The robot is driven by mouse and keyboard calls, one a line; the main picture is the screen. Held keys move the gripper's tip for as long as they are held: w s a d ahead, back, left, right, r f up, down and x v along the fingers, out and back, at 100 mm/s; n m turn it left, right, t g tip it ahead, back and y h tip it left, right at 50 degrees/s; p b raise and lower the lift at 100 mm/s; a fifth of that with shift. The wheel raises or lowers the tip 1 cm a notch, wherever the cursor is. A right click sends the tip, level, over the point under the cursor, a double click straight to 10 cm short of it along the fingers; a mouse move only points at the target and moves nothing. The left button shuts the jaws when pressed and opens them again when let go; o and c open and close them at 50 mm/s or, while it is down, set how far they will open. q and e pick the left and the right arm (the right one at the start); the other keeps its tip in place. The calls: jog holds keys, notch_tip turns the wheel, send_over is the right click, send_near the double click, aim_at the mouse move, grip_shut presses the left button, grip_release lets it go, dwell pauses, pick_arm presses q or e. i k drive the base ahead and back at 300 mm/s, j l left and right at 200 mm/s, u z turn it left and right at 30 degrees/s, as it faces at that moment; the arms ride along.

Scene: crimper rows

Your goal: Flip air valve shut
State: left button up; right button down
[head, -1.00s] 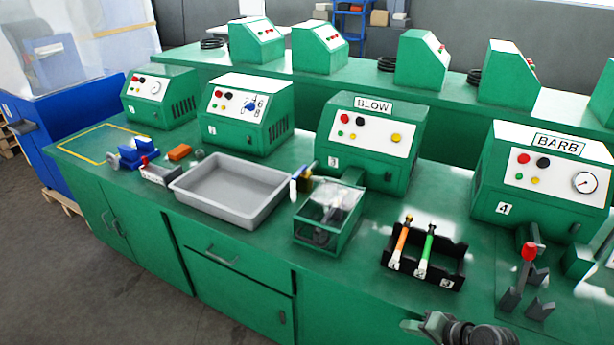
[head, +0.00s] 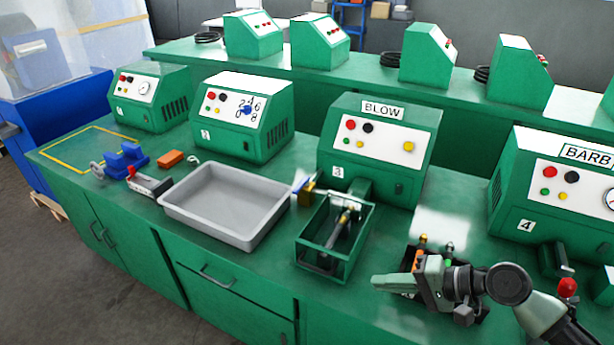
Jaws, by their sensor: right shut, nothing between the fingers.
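The air valve (head: 306,194) is a small brass fitting at the left side of the green BLOW machine (head: 380,150), number 3. A grey tube runs from the valve toward the machine, above an open-looking green box (head: 312,258) with a brass-and-dark fitting inside. My right gripper (head: 382,282) is shut and empty, its fingers pointing left. It is in front of the tool rack, to the right of the box and apart from the valve. My left gripper is out of view.
A grey tray (head: 175,205) lies left of the box. The tool rack (head: 478,309) with orange and green handles is mostly hidden behind my right gripper. The BARB machine (head: 520,205) stands at the right. A blue vise (head: 128,158) and orange block (head: 171,158) are farther left.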

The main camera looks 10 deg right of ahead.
aim_at(306, 182)
jog(key=i, duration=1.1)
